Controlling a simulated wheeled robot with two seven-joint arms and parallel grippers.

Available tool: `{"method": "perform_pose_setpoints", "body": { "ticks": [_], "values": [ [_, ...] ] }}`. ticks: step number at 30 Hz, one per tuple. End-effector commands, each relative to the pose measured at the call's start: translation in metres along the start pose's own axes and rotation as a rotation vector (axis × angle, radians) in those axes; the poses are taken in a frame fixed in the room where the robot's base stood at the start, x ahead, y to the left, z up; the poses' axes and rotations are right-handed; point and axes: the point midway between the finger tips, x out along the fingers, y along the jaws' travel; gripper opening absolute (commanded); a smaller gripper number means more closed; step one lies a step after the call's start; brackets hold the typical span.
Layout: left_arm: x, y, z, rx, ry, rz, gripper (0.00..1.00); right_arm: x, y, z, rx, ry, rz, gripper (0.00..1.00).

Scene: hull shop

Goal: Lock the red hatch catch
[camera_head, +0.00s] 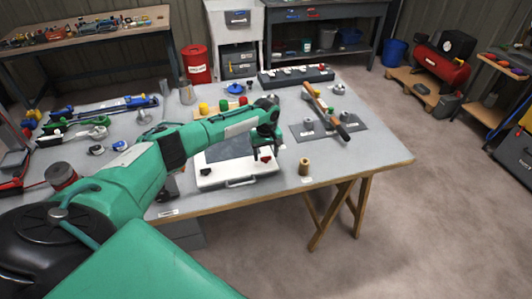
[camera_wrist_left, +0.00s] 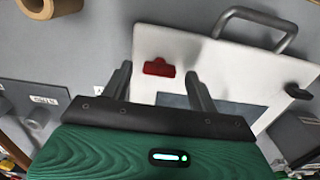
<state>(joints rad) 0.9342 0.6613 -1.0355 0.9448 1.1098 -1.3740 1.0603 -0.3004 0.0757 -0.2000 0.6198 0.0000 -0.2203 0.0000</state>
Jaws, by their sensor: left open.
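The white hatch panel (camera_head: 222,178) lies on the grey table, with a dark window (camera_head: 230,146) and a grey handle (camera_head: 241,183) at its near edge. The red hatch catch (camera_head: 266,158) is at its near right corner; it shows as a small red bar in the wrist view (camera_wrist_left: 159,68). A black catch (camera_head: 205,171) is at the other near corner. My left gripper (camera_head: 265,150) is open above the red catch, which appears between and just beyond the fingertips in the wrist view (camera_wrist_left: 159,77). I see no contact. My right gripper is out of view.
A tan ring-shaped roll (camera_head: 304,166) stands right of the panel near the table's front edge. A hammer-like tool with a wooden handle (camera_head: 323,108) lies on a dark mat behind it. Colored parts (camera_head: 225,105) sit behind my arm. The table's right front corner is clear.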

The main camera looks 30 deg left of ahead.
Motion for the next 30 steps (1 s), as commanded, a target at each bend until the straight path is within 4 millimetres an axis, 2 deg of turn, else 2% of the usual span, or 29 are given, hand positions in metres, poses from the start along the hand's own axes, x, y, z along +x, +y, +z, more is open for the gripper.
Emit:
{"method": "perform_pose_setpoints", "body": {
  "ticks": [4, 11, 14, 18, 19, 30],
  "values": [
    [0.0068, 0.0003, 0.0004, 0.000, 0.000, 0.000, 0.60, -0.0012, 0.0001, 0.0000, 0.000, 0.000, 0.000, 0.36],
    [0.0076, 0.0002, 0.0002, 0.000, 0.000, 0.000, 0.60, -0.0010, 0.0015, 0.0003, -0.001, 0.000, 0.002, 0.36],
    [0.0075, 0.0003, 0.0002, 0.000, 0.000, 0.001, 0.44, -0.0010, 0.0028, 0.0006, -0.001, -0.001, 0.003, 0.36],
    [0.0073, 0.0002, 0.0001, 0.000, 0.000, 0.000, 0.17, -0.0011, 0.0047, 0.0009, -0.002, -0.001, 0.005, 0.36],
    [0.0073, 0.0002, 0.0001, 0.000, 0.000, 0.000, 0.15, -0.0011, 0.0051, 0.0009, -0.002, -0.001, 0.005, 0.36],
    [0.0066, 0.0005, 0.0002, 0.063, 0.001, 0.001, 0.15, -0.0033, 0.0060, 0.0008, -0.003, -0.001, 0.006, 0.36]
  ]
}}
